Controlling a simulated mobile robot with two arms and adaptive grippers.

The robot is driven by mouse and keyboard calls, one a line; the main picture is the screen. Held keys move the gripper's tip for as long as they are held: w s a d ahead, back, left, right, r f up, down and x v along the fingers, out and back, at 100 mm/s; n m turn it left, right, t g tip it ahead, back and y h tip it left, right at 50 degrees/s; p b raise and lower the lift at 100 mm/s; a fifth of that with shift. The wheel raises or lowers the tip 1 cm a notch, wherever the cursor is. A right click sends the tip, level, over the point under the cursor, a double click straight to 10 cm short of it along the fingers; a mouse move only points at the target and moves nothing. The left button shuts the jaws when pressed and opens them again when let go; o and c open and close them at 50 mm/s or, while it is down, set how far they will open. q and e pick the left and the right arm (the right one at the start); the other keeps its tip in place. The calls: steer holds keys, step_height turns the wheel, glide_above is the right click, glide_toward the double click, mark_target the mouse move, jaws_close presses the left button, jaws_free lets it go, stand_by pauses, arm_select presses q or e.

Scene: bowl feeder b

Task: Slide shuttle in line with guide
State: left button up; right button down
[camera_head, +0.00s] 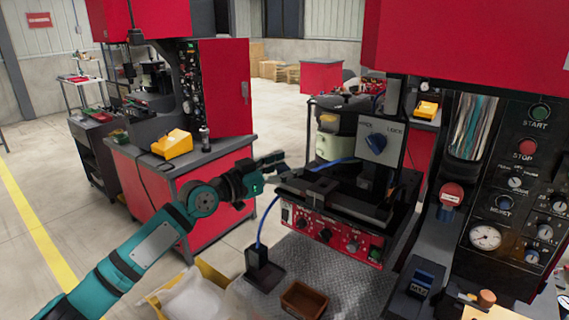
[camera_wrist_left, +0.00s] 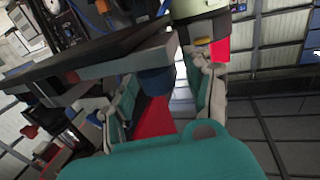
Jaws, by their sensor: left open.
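The bowl feeder's red control box (camera_head: 330,232) carries a dark top plate with a raised grey block (camera_head: 320,186), which looks like the shuttle. I cannot clearly separate the guide from the dark rails around it. My left gripper (camera_head: 278,166) is open, just left of the plate's left end. In the left wrist view, the fingers of my left gripper (camera_wrist_left: 162,68) stand on either side of a dark blue piece (camera_wrist_left: 155,80) at the end of a grey bar (camera_wrist_left: 125,62). Contact cannot be told. My right gripper is out of view.
A blue cable rises from a dark stand (camera_head: 263,268) in front of the feeder. A brown tray (camera_head: 304,300) sits on the metal bench (camera_head: 350,285). A yellow bin (camera_head: 215,275) is at lower left. A control panel (camera_head: 515,190) stands at right.

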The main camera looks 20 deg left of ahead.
arm_select(q)
steer(key=shift+c, duration=0.4)
jaws_close()
steer(key=shift+w+d+f, duration=0.1)
steer(key=shift+w+d, duration=0.05)
steer(key=shift+d+f, duration=0.1)
steer(key=shift+f, duration=0.05)
